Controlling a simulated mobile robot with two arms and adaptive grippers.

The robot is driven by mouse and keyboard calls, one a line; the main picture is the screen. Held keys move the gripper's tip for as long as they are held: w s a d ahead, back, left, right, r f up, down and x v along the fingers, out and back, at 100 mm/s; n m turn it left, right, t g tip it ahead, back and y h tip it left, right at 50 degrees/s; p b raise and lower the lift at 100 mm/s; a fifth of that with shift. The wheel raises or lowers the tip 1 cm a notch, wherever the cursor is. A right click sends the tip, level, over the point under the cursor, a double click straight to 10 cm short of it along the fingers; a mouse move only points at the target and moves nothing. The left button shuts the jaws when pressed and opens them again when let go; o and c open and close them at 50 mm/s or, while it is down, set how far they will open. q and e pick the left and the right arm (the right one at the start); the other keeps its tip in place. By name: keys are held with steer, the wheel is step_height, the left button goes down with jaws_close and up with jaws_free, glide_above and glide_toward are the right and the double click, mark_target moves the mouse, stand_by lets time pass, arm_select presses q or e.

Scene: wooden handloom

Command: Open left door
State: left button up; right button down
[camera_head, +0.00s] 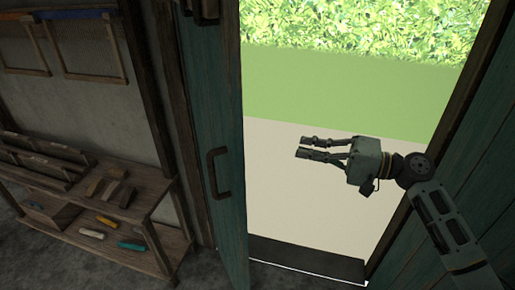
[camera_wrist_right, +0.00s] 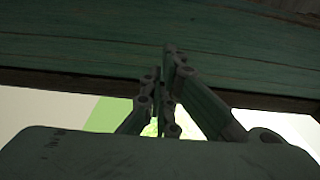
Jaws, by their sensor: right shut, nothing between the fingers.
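The left door (camera_head: 209,100) is a teal wooden panel left of the doorway, seen at a steep angle. It stands ajar, with bright open space to its right. Its dark curved handle (camera_head: 211,175) is on the face toward me. My right gripper (camera_head: 301,147) is in front of the opening, right of the door's free edge and apart from the handle. Its fingers point left and are shut on nothing. In the right wrist view the fingers (camera_wrist_right: 167,62) point at teal planks (camera_wrist_right: 90,45); I cannot tell whether they touch. My left gripper is not in view.
A wooden shelf (camera_head: 135,176) with small blocks stands at the left against the wall. Another teal panel (camera_head: 480,190) is at the right, beside my right arm. A dark threshold (camera_head: 305,257) crosses the doorway's bottom. Pale ground and greenery lie outside.

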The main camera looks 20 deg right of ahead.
steer(key=s+a+p+x, duration=0.1)
steer(key=p+x, duration=0.3)
steer(key=x, duration=0.8)
steer(key=shift+s+a+f, duration=0.15)
steer(key=shift+s+a, duration=0.1)
steer(key=shift+s, duration=0.2)
steer(key=shift+p, duration=0.3)
